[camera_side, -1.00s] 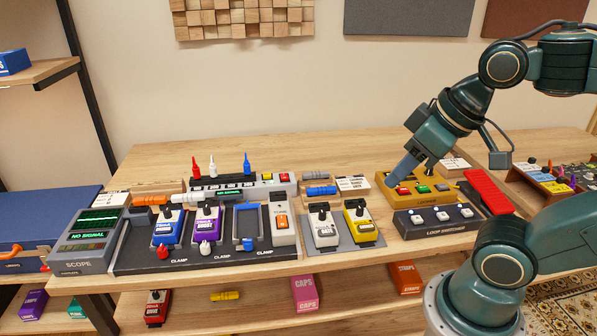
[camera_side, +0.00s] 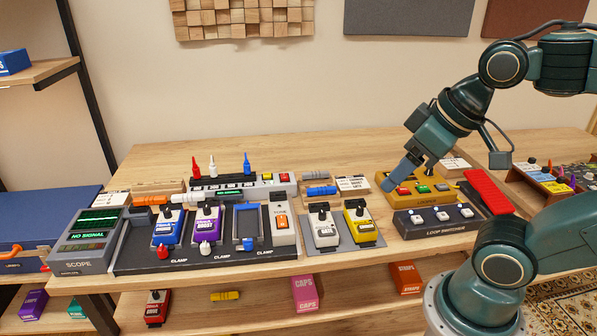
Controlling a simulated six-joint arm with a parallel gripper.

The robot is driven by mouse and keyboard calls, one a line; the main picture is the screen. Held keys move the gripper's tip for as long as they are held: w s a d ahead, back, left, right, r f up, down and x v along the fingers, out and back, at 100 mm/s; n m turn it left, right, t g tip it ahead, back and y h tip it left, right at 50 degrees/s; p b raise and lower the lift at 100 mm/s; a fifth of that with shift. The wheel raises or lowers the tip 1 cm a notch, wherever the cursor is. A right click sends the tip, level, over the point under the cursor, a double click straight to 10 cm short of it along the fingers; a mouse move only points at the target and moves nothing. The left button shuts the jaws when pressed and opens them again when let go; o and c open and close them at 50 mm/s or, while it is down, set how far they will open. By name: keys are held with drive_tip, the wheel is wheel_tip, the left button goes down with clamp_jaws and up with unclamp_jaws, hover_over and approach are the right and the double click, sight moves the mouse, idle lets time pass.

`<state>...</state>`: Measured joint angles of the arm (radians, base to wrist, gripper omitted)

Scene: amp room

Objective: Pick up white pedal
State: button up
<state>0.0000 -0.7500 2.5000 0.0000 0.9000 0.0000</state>
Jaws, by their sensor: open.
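A white pedal (camera_side: 323,233) stands upright on a grey mat (camera_side: 352,250), just left of a yellow pedal (camera_side: 359,225). My gripper (camera_side: 389,184) is to the right of and behind the white pedal. Its fingertips are close to the left end of a yellow box with coloured buttons (camera_side: 416,190). It is open, with nothing seen in it. From this side the finger gap is hidden, and I cannot tell whether the tips touch the box.
A pedalboard (camera_side: 220,262) left of the mat holds a blue, a purple and a pale pedal (camera_side: 282,223). A loop switcher (camera_side: 436,221) stands right of the mat. Behind are blue and grey cylinders and a small card (camera_side: 352,184). A scope (camera_side: 88,240) is far left.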

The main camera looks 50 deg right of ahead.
drive_tip(key=shift+o, duration=1.3)
drive_tip(key=m+g, duration=0.6)
drive_tip(key=m, duration=0.3)
hover_over(324, 215)
wheel_tip(324, 215, down, 16)
drive_tip(key=f, duration=0.1)
drive_tip(key=shift+r, duration=0.25)
drive_tip(key=shift+f, duration=0.1)
drive_tip(key=shift+f, duration=4.2)
drive_tip(key=shift+f, duration=0.15)
